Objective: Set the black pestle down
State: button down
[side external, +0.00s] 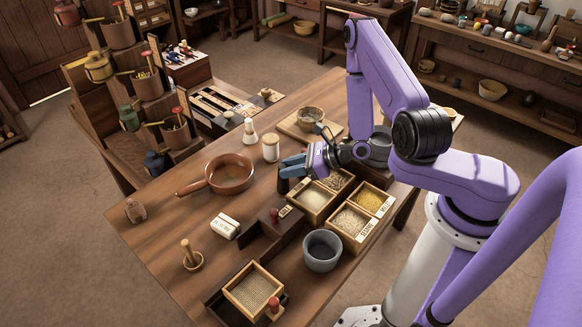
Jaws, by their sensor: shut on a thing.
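My gripper (292,167) has blue fingers that point left, above the middle of the wooden table, left of the seed boxes. It is shut on a dark piece, the black pestle (283,185), which shows just below the fingers; the fingers cover part of it. I cannot tell whether its lower end touches the table.
An orange-brown pan (230,173) lies left of the gripper. Jars (270,148) stand behind. Seed boxes (351,220) and a grey pot (322,251) are at front right. Bare table (165,235) shows at left.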

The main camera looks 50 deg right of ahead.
jog(key=shift+f, duration=0.1)
jog(key=c, duration=0.9)
grip_release()
jog(key=shift+f, duration=0.1)
jog(key=shift+o, duration=0.2)
jog(key=v, duration=1.2)
